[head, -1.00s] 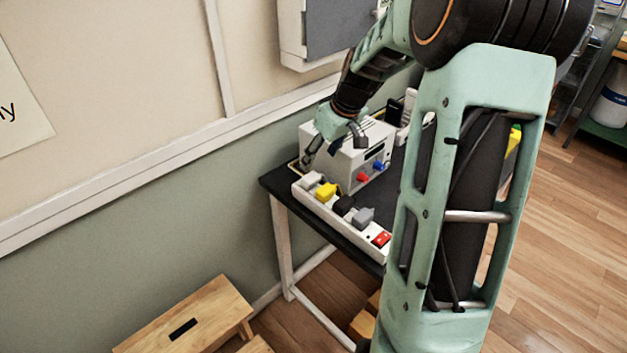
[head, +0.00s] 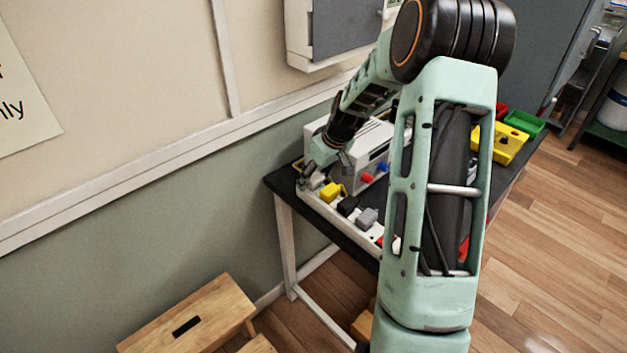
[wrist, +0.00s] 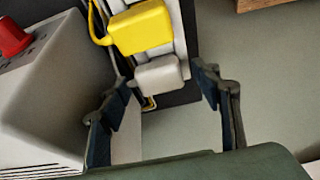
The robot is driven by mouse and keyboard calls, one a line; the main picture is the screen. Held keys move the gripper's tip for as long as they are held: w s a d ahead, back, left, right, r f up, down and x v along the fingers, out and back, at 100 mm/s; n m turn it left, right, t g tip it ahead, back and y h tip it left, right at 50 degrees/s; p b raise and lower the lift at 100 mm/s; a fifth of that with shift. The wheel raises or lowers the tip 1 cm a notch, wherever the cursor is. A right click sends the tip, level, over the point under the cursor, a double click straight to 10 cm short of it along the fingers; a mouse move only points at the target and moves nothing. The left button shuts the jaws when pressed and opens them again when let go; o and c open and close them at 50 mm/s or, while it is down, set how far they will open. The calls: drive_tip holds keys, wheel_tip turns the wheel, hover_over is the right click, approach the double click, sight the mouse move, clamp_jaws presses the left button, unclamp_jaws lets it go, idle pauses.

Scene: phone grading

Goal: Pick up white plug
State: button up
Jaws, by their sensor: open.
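The white plug (wrist: 159,75) sits at the end of the white power strip (wrist: 181,35), beside a yellow plug (wrist: 140,27). In the head view the white plug (head: 317,181) is partly hidden by my gripper, at the strip's left end. My gripper (wrist: 164,80) is open, with one finger on each side of the white plug in the wrist view. The fingers appear apart from it, and I cannot tell their exact height. In the head view my gripper (head: 325,170) is over that end of the strip.
A light grey box (head: 345,178) with red and blue knobs stands close behind the strip. A black plug (head: 348,205) and a grey plug (head: 368,217) follow on the strip. The wall runs just left of the dark table. A yellow tray (head: 497,143) lies at the right.

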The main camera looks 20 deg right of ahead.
drive_tip(key=c, duration=1.4)
drive_tip(key=shift+r, duration=0.1)
